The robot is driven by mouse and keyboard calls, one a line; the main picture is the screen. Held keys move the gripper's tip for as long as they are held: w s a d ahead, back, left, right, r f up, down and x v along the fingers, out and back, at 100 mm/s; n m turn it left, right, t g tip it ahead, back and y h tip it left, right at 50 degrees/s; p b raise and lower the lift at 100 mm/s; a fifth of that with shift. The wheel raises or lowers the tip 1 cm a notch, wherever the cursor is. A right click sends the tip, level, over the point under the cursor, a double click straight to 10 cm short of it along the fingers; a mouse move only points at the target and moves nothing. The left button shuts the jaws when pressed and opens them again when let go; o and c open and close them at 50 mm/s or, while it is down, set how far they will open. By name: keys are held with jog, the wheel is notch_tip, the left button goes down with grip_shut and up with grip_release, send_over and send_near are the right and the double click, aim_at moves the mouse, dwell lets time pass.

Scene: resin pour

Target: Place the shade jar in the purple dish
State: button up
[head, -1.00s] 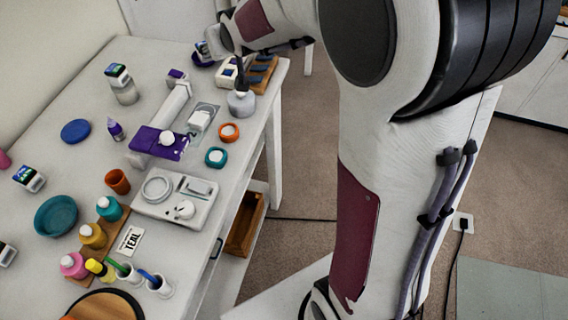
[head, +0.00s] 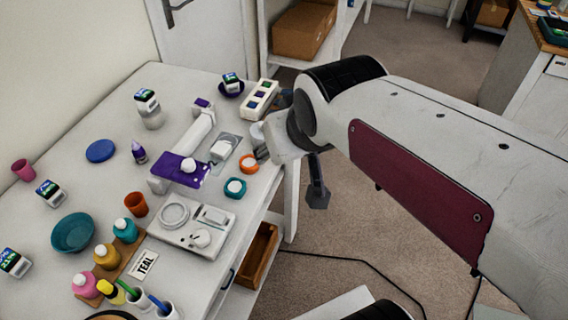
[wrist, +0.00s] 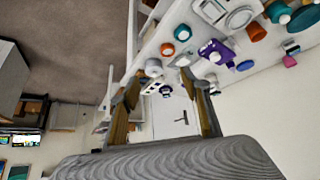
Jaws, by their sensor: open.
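The purple dish (head: 241,90) sits at the back of the white table, with a small block with a lit label (head: 232,78) in or right behind it. A pale grey-white jar (head: 257,131) stands near the table's right edge, partly hidden by my wrist; it also shows in the wrist view (wrist: 153,68). I cannot tell for certain that it is the shade jar. My gripper (wrist: 165,106) is open and empty, its two fingers apart in the wrist view. In the head view it hangs beyond the table's right edge, mostly hidden.
A white slotted rack (head: 261,99) stands between the purple dish and my wrist. Orange (head: 249,171) and teal (head: 235,195) round pots stand near the right edge. A purple-based stand (head: 165,165), a teal dish (head: 73,246) and several bottles occupy the table.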

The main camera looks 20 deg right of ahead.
jog(key=s+a+f+g, duration=0.1)
jog(key=s+f, duration=0.1)
jog(key=s, duration=0.8)
jog(key=shift+s+a, duration=0.2)
jog(key=shift+s, duration=0.1)
